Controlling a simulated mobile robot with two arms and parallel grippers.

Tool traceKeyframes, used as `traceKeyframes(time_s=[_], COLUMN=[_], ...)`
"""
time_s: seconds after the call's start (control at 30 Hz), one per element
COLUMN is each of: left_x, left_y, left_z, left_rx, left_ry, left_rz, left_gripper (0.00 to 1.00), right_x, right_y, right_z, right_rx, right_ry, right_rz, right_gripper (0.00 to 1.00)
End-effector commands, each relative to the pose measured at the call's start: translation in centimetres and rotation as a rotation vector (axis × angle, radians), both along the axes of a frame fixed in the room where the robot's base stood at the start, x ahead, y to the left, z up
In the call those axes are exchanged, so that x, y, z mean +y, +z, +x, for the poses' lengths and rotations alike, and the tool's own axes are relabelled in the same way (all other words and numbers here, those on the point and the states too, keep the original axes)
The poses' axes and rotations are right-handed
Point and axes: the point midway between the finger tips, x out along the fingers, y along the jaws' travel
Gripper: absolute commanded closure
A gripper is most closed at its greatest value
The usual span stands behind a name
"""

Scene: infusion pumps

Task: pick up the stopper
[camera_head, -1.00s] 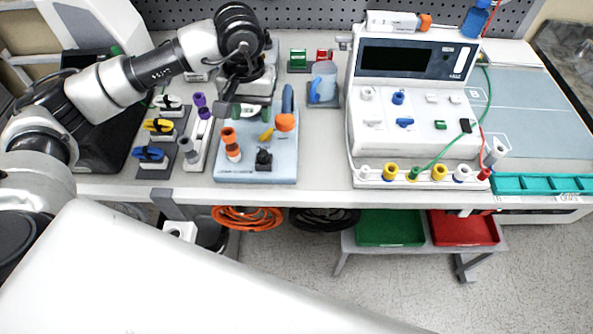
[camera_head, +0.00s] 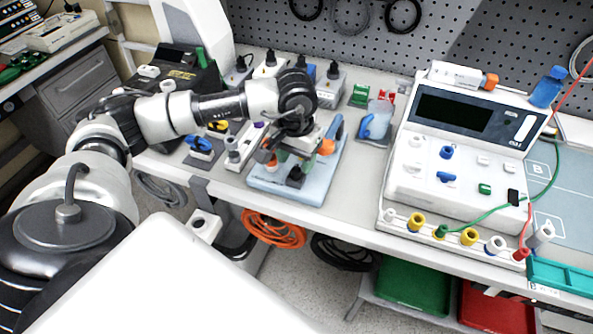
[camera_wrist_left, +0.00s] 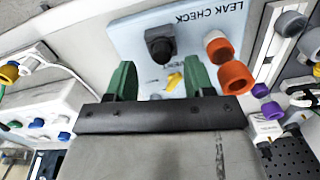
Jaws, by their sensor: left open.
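The light-blue leak check board (camera_head: 262,179) lies on the bench, partly hidden under my left gripper (camera_head: 286,158). In the left wrist view, the board (camera_wrist_left: 140,32) carries a dark stopper-like piece (camera_wrist_left: 160,46), a yellow lever (camera_wrist_left: 174,81) and an orange-and-white fitting (camera_wrist_left: 235,76). I cannot tell for certain which part is the stopper. My left gripper (camera_wrist_left: 162,72) is open, its two green fingers apart with nothing held between them. The dark piece is beyond the fingertips, between their lines. In the head view, the dark piece (camera_head: 295,176) shows in front of the gripper. My right gripper is out of view.
A white pump unit (camera_head: 440,185) with coloured ports and a green cable stands to the right. A blue jug (camera_head: 374,124) is behind the board. A blue-and-black clamp holder (camera_head: 200,146) and a grey-white stand (camera_head: 240,150) are to its left. Bare bench lies between board and pump.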

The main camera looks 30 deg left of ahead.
Motion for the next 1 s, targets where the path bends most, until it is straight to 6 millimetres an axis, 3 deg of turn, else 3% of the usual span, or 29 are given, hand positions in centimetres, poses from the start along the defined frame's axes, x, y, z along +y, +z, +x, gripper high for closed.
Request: traceKeyframes(time_s=[0.1,0.23,0.53,0.87,1.0], left_x=[0.2,0.2,0.2,0.2,0.2], left_y=[-1.7,-3.3,-3.8,-3.8,-3.8], left_z=[0.0,0.1,0.2,0.2,0.2], left_rx=[0.008,0.004,0.001,0.001,0.001], left_ry=[0.001,0.002,0.001,0.001,0.001], left_rz=[0.0,0.0,0.001,0.001,0.001], left_gripper=[0.47,0.47,0.49,0.99,1.0], right_x=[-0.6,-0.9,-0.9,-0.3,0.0], right_y=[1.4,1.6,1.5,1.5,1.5], right_z=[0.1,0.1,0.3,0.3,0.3], right_rx=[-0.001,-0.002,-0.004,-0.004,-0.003], right_ry=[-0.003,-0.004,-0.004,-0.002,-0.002], right_rz=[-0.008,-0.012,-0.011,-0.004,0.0], right_gripper=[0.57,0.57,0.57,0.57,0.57])
